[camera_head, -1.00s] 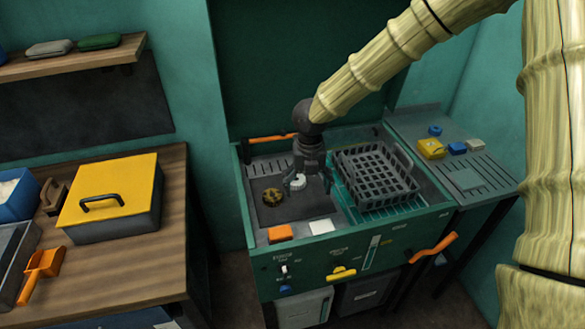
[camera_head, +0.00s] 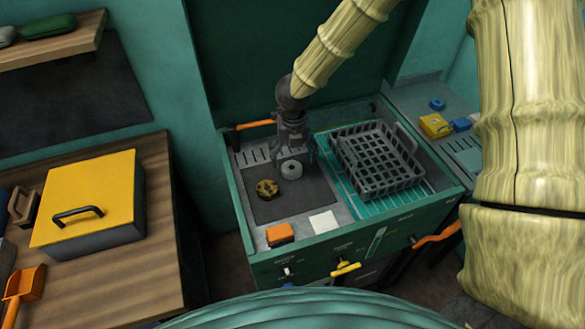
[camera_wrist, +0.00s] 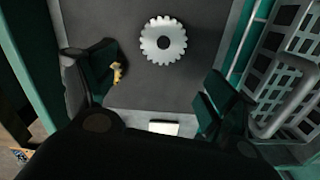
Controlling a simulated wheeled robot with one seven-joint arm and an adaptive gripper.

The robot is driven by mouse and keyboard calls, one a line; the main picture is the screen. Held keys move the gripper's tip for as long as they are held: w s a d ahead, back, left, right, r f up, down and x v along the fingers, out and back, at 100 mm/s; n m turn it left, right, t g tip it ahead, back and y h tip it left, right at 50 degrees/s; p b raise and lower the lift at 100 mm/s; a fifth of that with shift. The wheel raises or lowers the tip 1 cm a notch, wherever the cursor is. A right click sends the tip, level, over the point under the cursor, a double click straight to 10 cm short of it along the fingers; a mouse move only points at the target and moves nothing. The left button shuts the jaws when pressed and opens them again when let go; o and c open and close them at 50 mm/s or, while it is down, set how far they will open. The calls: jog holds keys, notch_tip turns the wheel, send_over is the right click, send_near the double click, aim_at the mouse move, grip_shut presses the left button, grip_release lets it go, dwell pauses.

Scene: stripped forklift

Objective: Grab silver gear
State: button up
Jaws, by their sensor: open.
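The silver gear (camera_head: 291,170) lies flat on a dark mat inside the teal workstation, in the head view. In the wrist view the gear (camera_wrist: 163,40) is a toothed disc with a round centre hole, above the middle of the picture. My gripper (camera_head: 294,160) is open above the mat, close to the gear; the exact height gap is hard to tell. In the wrist view its two dark fingers (camera_wrist: 160,85) stand wide apart, with the gear beyond their tips and nothing between them. A brass gear (camera_head: 267,189) lies left of the silver one, partly hidden by the left finger in the wrist view.
A dark grey basket (camera_head: 378,160) stands just right of the mat. A white square (camera_head: 323,222) and an orange block (camera_head: 280,234) lie at the front edge. A yellow-lidded box (camera_head: 90,205) sits on the wooden bench at left.

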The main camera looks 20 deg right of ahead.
aim_at(292, 167)
jog(key=w+f, duration=0.1)
jog(key=w+f+p, duration=0.1)
jog(key=f, duration=0.1)
jog(key=shift+w+f, duration=0.2)
jog(key=shift+w, duration=0.2)
jog(key=shift+f, duration=0.35)
jog(key=shift+s+d+f+p, duration=0.1)
jog(key=shift+s+f+p, duration=0.3)
jog(key=shift+f+p, duration=0.2)
jog(key=shift+f, duration=0.35)
jog(key=shift+w+f, duration=0.35)
jog(key=shift+f, duration=0.25)
jog(key=shift+s+r, duration=0.1)
jog(key=shift+s, duration=0.05)
jog(key=shift+s+r, duration=0.1)
jog(key=shift+c, duration=1)
jog(key=c, duration=1.3)
jog(key=shift+c, duration=0.5)
